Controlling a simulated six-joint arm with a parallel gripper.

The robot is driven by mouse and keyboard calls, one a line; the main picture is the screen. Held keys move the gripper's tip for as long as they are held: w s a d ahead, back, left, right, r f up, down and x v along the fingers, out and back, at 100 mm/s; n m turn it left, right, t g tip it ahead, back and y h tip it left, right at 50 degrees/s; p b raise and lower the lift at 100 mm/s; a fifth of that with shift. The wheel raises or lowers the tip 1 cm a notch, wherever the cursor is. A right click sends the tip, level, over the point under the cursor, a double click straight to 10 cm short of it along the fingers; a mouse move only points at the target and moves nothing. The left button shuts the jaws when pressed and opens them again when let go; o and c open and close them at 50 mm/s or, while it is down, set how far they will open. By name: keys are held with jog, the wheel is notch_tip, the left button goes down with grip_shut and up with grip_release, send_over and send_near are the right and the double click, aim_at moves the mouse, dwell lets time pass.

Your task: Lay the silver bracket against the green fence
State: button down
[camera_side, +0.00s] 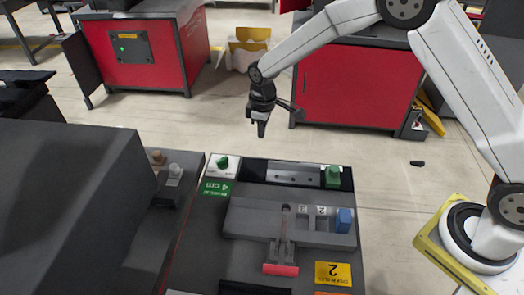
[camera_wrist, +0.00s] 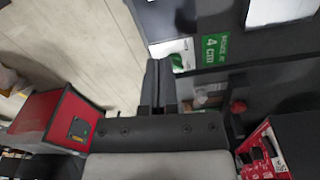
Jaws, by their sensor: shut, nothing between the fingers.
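The silver bracket (camera_side: 294,173) looks like a flat grey plate with small holes, lying in a dark recess at the back of the workbench. A green block (camera_side: 333,176), which may be the green fence, stands at its right end; I cannot tell whether they touch. My gripper (camera_side: 261,130) hangs in the air above and behind the bench, shut and empty, clear of the bracket. In the wrist view my gripper (camera_wrist: 158,64) shows its fingers together, beside a green knob (camera_wrist: 177,62). A pale plate, perhaps the bracket (camera_wrist: 280,10), is cut off at the top right.
A green knob (camera_side: 222,162) sits on a white pad at the bench's back left. A grey fixture (camera_side: 255,220) with numbered slots, a blue block (camera_side: 344,220) and a red-handled lever (camera_side: 281,268) stand in front. A large dark housing (camera_side: 70,190) fills the left.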

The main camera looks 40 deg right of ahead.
aim_at(269, 162)
jog(key=shift+n, duration=0.8)
jog(key=w+a+f, duration=0.2)
jog(key=w+f, duration=0.1)
jog(key=shift+a, duration=0.25)
jog(key=shift+f, duration=0.15)
notch_tip(269, 162, down, 10)
jog(key=shift+s+f, duration=0.1)
jog(key=shift+s+d+r, duration=0.2)
jog(key=shift+d, duration=0.1)
jog(key=shift+s+d, duration=1.15)
jog(key=shift+s+d, duration=0.1)
jog(key=shift+s+d, duration=0.55)
jog(key=shift+s, duration=0.05)
jog(key=shift+w, duration=0.1)
